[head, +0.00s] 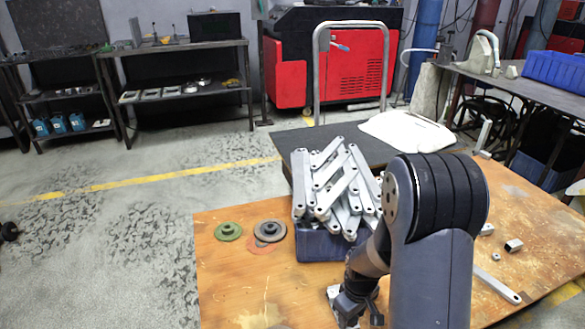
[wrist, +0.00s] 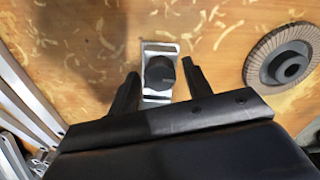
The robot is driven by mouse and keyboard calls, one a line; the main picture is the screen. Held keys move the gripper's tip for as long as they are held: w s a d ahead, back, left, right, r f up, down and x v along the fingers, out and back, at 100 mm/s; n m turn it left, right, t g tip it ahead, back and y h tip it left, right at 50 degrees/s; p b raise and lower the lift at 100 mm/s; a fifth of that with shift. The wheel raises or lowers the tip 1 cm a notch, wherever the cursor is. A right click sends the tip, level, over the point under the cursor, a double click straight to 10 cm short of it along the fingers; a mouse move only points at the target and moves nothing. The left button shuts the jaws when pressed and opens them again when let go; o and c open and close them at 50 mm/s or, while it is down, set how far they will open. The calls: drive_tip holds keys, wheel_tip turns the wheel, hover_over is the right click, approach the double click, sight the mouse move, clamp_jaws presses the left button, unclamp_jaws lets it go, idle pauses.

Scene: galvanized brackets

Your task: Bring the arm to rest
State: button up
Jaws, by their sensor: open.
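My gripper (wrist: 159,74) is open in the wrist view, its two dark fingers apart. A small silver metal bracket (wrist: 160,48) with a dark round part on it shows between and beyond the fingertips; I cannot tell whether they touch it. In the head view my gripper (head: 357,306) is low over the wooden table (head: 235,285), partly hidden by my arm. The arm is bent and reaches down over the table. A bit of silver metal (head: 334,293) shows beside the gripper.
A blue crate (head: 318,246) heaped with galvanized brackets (head: 332,188) stands behind the gripper. A green disc (head: 228,231) and a grey disc (head: 269,231) lie left of it. A flat bar (head: 497,285) and small metal pieces lie at right. The table's front left is clear.

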drive_tip(key=shift+m, duration=1.7)
